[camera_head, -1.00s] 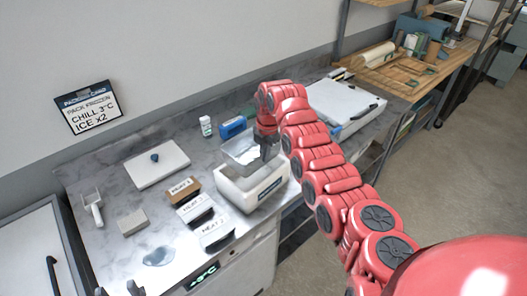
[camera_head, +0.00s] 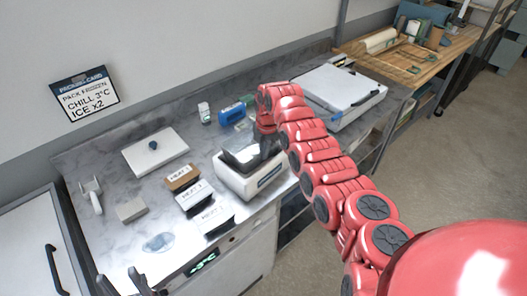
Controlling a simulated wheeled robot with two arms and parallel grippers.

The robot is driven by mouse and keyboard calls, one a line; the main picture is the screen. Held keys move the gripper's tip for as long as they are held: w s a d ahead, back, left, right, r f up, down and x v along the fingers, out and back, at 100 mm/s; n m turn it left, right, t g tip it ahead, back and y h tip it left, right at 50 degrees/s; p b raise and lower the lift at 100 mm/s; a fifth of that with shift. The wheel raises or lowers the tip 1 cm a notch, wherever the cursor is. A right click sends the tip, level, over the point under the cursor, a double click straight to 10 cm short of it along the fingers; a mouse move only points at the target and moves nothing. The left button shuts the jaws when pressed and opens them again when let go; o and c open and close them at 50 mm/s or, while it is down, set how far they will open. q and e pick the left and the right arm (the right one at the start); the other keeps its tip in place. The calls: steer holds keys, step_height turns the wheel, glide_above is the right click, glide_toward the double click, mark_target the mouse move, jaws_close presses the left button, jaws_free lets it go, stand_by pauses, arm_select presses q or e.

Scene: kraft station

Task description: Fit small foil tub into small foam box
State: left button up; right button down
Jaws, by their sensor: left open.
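The small foam box (camera_head: 235,182) is a white open box with a dark label on its front, near the worktop's front edge. The small foil tub (camera_head: 241,157) is grey and shiny and sits low at the box's opening, looking tilted. Whether it touches the bottom is hidden. My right gripper (camera_head: 264,150) points down over the box's right part and looks shut on the tub's right side; its fingertips are partly hidden. My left gripper (camera_head: 122,287) is open and empty at the bottom left edge, away from the box.
Left of the box lie a brown labelled block (camera_head: 181,177) and two white labelled packs (camera_head: 194,196) (camera_head: 212,217). A white board (camera_head: 140,157), scoop (camera_head: 93,197) and grey block (camera_head: 131,210) lie further left. A white lidded case (camera_head: 335,88) stands behind right.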

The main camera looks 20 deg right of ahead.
steer(key=shift+f+b, duration=0.65)
steer(key=shift+f, duration=0.15)
steer(key=shift+r, duration=0.5)
stand_by(0.5)
steer(key=c, duration=0.6)
jaws_free()
steer(key=shift+r, duration=0.1)
stand_by(0.4)
steer(key=shift+r+b, duration=0.75)
steer(key=shift+r, duration=3.65)
